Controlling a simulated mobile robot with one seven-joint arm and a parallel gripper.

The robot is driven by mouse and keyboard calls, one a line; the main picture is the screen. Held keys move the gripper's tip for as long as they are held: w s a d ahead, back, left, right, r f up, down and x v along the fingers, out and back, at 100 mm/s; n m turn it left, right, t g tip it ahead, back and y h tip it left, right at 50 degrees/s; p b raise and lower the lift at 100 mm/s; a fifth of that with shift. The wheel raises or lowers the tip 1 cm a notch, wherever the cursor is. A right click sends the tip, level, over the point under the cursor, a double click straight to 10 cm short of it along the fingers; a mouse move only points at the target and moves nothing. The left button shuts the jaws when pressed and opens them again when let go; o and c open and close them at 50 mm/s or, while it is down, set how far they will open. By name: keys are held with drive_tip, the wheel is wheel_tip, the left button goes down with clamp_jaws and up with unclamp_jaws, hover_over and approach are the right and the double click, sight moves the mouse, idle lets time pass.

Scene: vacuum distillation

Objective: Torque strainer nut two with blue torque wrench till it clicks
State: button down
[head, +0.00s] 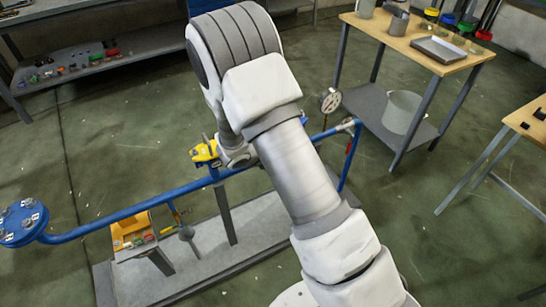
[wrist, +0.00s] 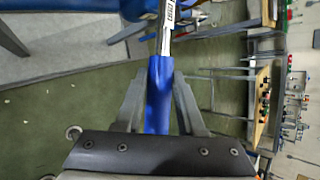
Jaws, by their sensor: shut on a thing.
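My gripper (wrist: 158,84) is shut on the blue handle of the torque wrench (wrist: 157,100) in the wrist view. The wrench's silver shaft, with a white marked scale, runs up to the top edge, and its head is out of sight. In the head view my arm covers the middle, and I cannot make out the gripper or wrench there. A round blue flange (head: 22,222) with several pale nuts or bolts on its face lies at the far left, probably the strainer cover. I cannot tell which nut is number two, nor whether the wrench touches any nut.
A blue pipe (head: 120,212) runs from the flange behind my arm, with a yellow fitting (head: 205,152) and a gauge (head: 330,101). A wooden-topped table (head: 400,38) and a shelf (head: 80,68) stand behind. Green floor is clear at left.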

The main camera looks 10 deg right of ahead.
drive_tip(key=d+n+b, duration=0.1)
drive_tip(key=d+b, duration=0.1)
drive_tip(key=b, duration=0.1)
drive_tip(key=shift+w+f+t+y, duration=0.1)
drive_tip(key=shift+f+t+y, duration=0.05)
drive_tip(key=shift+t+y, duration=0.2)
drive_tip(key=w+d+n+t+y+b, duration=0.2)
drive_tip(key=d+n+b, duration=0.4)
drive_tip(key=b, duration=1.3)
drive_tip(key=w+d+y, duration=0.1)
drive_tip(key=d+y, duration=0.1)
drive_tip(key=d, duration=0.1)
drive_tip(key=shift+d+n+b, duration=0.25)
drive_tip(key=shift+n+b, duration=0.05)
